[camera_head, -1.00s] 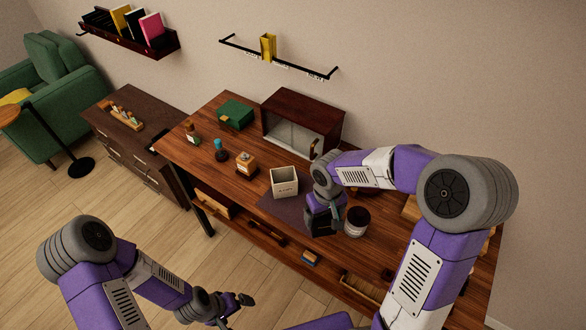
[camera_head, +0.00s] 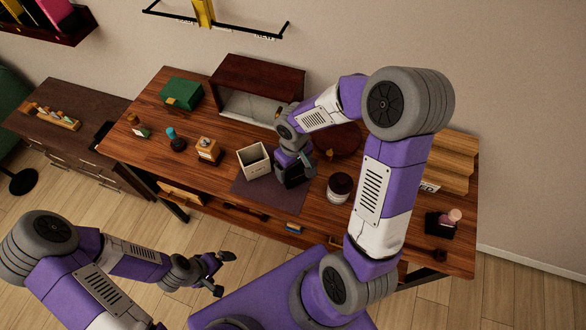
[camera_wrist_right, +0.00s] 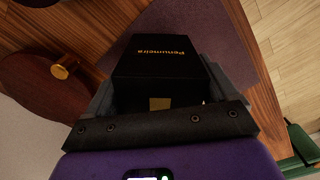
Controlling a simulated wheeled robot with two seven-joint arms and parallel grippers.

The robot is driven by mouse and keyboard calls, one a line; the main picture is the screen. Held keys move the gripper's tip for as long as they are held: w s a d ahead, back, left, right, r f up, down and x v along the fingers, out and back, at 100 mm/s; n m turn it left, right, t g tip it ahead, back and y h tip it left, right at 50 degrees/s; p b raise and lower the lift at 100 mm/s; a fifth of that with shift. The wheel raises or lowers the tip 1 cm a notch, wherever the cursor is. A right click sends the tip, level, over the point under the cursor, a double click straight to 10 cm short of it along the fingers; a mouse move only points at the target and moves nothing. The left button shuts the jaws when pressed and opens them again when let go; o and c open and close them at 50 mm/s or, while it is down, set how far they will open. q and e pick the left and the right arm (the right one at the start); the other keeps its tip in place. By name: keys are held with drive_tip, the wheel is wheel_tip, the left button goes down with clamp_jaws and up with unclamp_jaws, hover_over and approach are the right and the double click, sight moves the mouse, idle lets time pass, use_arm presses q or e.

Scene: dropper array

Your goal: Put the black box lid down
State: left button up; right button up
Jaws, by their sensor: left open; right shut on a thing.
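The black box lid (camera_wrist_right: 165,70), with gold lettering on one face, is between the fingers of my right gripper (camera_wrist_right: 163,95) in the right wrist view. In the head view my right gripper (camera_head: 292,172) is over the right part of the dark purple mat (camera_head: 262,195), with the black lid (camera_head: 297,175) partly hidden by it. I cannot tell whether the lid touches the mat, or whether a box is beneath it. My left gripper (camera_head: 219,270) is open and empty, off the front of the table.
A cream open-topped box (camera_head: 254,166) stands on the mat just left of my right gripper. A wooden lid with a brass knob (camera_wrist_right: 35,95) lies close by. Small bottles and a green box (camera_head: 182,93) are further left.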

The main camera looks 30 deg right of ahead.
drive_tip(key=shift+f, duration=0.75)
drive_tip(key=shift+f, duration=0.1)
drive_tip(key=o, duration=0.9)
drive_tip(key=shift+o, duration=0.2)
